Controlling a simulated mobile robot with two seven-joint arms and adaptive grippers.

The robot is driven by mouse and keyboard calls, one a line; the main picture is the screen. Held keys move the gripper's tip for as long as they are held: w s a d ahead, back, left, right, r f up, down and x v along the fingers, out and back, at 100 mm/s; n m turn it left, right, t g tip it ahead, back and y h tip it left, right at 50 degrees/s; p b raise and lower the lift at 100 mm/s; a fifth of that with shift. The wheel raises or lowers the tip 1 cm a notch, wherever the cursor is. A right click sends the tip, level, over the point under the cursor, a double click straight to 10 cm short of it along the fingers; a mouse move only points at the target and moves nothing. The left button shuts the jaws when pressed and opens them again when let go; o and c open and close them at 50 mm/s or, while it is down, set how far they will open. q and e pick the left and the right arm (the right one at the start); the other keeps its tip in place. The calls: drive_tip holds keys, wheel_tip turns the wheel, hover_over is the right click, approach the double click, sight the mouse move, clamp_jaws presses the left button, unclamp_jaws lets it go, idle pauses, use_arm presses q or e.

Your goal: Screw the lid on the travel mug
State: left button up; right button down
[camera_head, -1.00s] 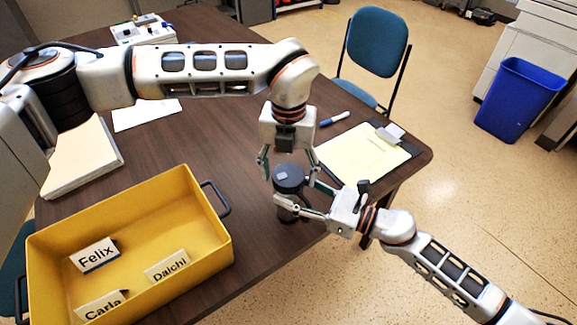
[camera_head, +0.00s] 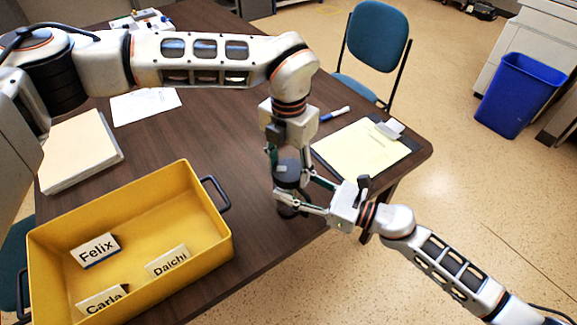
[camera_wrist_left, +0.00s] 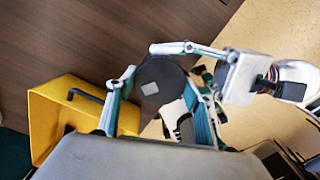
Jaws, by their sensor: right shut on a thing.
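The travel mug (camera_head: 287,208) stands upright near the table's right edge, partly hidden by the fingers. Its dark round lid (camera_head: 288,170), with a small pale square on top, sits on the mug; it also shows in the left wrist view (camera_wrist_left: 158,82). My right gripper (camera_head: 300,203) comes in from the right and is shut on the mug body below the lid. My left gripper (camera_head: 289,167) points down from above, its fingers on either side of the lid. The fingertips are very close to its rim; I cannot tell whether they press on it.
A yellow crate (camera_head: 205,245) with name cards stands at the front left. A clipboard (camera_head: 413,146) with yellow paper lies to the right, a marker (camera_head: 334,116) behind it. A paper stack (camera_head: 80,155) is at the left. The table's right edge is close to the mug.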

use_arm(q)
drive_tip(key=o, duration=0.4)
wheel_tip(320, 180, up, 12)
idle(0.5)
use_arm(e)
drive_tip(key=c, duration=1)
unclamp_jaws()
drive_tip(key=v, duration=1.2)
